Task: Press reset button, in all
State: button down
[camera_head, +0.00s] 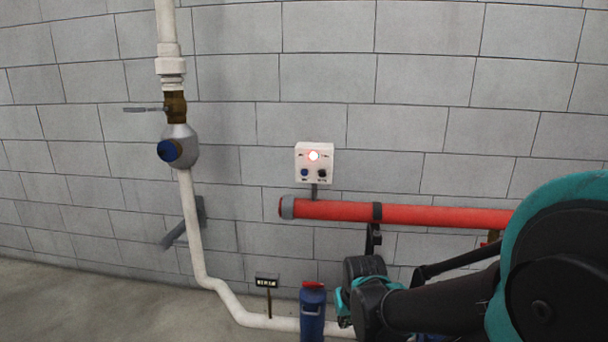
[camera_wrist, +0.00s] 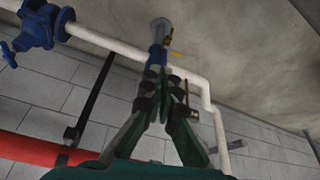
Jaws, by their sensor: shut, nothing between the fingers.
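A small white control box (camera_head: 314,150) is fixed on the grey block wall in the head view. The box does not show in the wrist view. In the head view my arm is at lower right, below and apart from the box; the fingertips are not clear there.
A red pipe (camera_head: 440,215) runs along the wall just below the box. A white pipe (camera_head: 190,220) with a valve stands to the left. The wall around the box is clear.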

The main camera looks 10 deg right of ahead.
aim_at(305, 175)
dwell(0.4)
jog(key=w+a+r+t+y, duration=0.1)
jog(key=w+a+r+t, duration=0.1)
jog(key=w+r, duration=0.6)
jog(key=w+a+r+n+t+y, duration=0.1)
jog(key=w+r, duration=0.7)
jog(key=w, duration=0.9)
jog(key=w+a+r+t+y, duration=0.2)
jog(key=w+r, duration=0.6)
jog(key=w, duration=0.5)
jog(key=shift+a+n+t+y, duration=0.4)
jog(key=shift+a+t, duration=0.5)
jog(key=shift+t, duration=0.2)
jog(key=shift+w+d, duration=0.35)
jog(key=shift+w, duration=1.05)
jog(key=shift+w+d, duration=0.4)
jog(key=shift+w, duration=1)
jog(key=shift+w+d, duration=0.35)
jog(key=shift+w, duration=1.05)
jog(key=shift+w, duration=0.1)
jog(key=shift+w+d, duration=0.2)
jog(key=shift+w, duration=0.15)
